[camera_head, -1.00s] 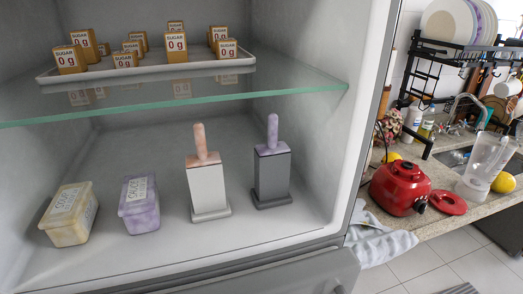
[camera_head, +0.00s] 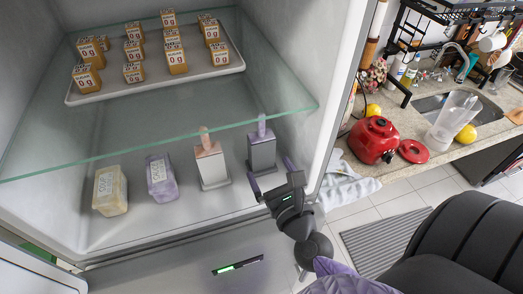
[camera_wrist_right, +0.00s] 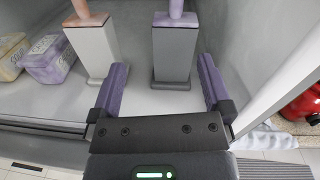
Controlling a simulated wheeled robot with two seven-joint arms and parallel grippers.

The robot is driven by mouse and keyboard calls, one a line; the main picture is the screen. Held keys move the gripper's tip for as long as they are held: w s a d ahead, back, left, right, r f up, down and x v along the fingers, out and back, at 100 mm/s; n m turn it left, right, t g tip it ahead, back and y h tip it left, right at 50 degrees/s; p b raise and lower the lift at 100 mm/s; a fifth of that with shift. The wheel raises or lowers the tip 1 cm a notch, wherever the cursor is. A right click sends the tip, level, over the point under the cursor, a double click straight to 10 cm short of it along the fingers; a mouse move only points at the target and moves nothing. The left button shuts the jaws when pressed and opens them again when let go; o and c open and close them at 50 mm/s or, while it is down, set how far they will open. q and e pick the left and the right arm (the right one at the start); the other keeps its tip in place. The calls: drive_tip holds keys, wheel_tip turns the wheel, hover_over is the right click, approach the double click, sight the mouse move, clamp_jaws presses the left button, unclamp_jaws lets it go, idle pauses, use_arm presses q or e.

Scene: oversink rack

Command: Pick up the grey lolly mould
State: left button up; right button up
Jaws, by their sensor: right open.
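The grey lolly mould (camera_head: 262,152), with a purple stick on top, stands upright on the fridge floor, the rightmost of two moulds. It also shows in the right wrist view (camera_wrist_right: 174,55), between and beyond the fingers. My right gripper (camera_head: 271,177) is open and empty in front of it; in the right wrist view its purple fingers (camera_wrist_right: 161,88) are spread to either side, not touching it. The white lolly mould (camera_head: 212,168), with an orange stick, stands just left of it. My left gripper is not in view.
Two ice tubs, yellowish (camera_head: 110,192) and purple (camera_head: 161,178), stand left of the moulds. A glass shelf (camera_head: 200,130) with a tray (camera_head: 236,66) of sugar boxes lies above. The fridge's right wall (camera_wrist_right: 268,70) is close to the right finger.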

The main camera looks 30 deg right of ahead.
sight(264, 145)
drive_tip(key=shift+w+d+r+m+h+p, duration=0.1)
drive_tip(key=shift+w+d+m+h+p, duration=0.4)
drive_tip(key=shift+w+d+m+h, duration=0.45)
drive_tip(key=x, duration=0.5)
drive_tip(key=f+p+x, duration=0.1)
drive_tip(key=x, duration=0.1)
drive_tip(key=shift+w, duration=0.4)
drive_tip(key=shift+s+a, duration=0.1)
drive_tip(key=shift+c, duration=1.3)
clamp_jaws()
